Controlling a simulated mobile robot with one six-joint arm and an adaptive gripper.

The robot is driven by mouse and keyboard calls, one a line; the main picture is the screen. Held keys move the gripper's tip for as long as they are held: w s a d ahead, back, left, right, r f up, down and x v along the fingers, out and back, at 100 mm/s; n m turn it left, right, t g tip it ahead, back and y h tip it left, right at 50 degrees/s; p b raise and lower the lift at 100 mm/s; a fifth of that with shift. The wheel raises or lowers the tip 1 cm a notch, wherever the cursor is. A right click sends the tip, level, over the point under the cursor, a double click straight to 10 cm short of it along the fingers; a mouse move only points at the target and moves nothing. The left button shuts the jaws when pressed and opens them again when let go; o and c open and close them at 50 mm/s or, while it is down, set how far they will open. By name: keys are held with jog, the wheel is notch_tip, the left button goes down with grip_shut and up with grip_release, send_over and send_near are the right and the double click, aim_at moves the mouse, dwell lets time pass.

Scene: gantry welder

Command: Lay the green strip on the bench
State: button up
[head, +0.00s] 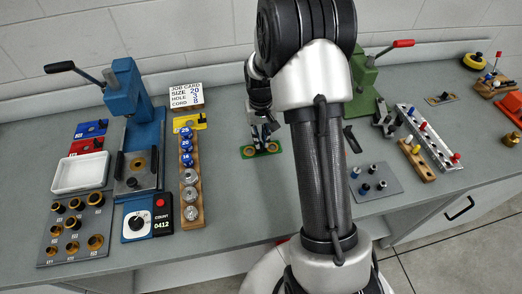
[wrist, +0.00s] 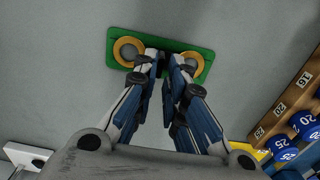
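The green strip (head: 247,152) is low over or on the grey bench (head: 226,190), left of my arm; I cannot tell if it touches the bench. It bears two brass rings, one at each end, and also shows in the wrist view (wrist: 192,48). My gripper (head: 263,140) points down at the middle of the strip, between the rings. In the wrist view, my fingertips (wrist: 165,65) are close together with a narrow gap, over the strip's near edge. Whether they pinch part of it is hidden.
A wooden rack (head: 191,205) of blue and metal knobs and a blue press (head: 134,130) stand to the left. A green press (head: 364,85) and a grey plate with pegs (head: 376,184) are right of my arm. Bare bench lies in front of the strip.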

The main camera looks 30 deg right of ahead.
aim_at(261, 143)
notch_tip(261, 143, down, 3)
jog(key=shift+f+b, duration=0.1)
jog(key=shift+b, duration=0.35)
grip_shut()
jog(key=shift+r, duration=0.25)
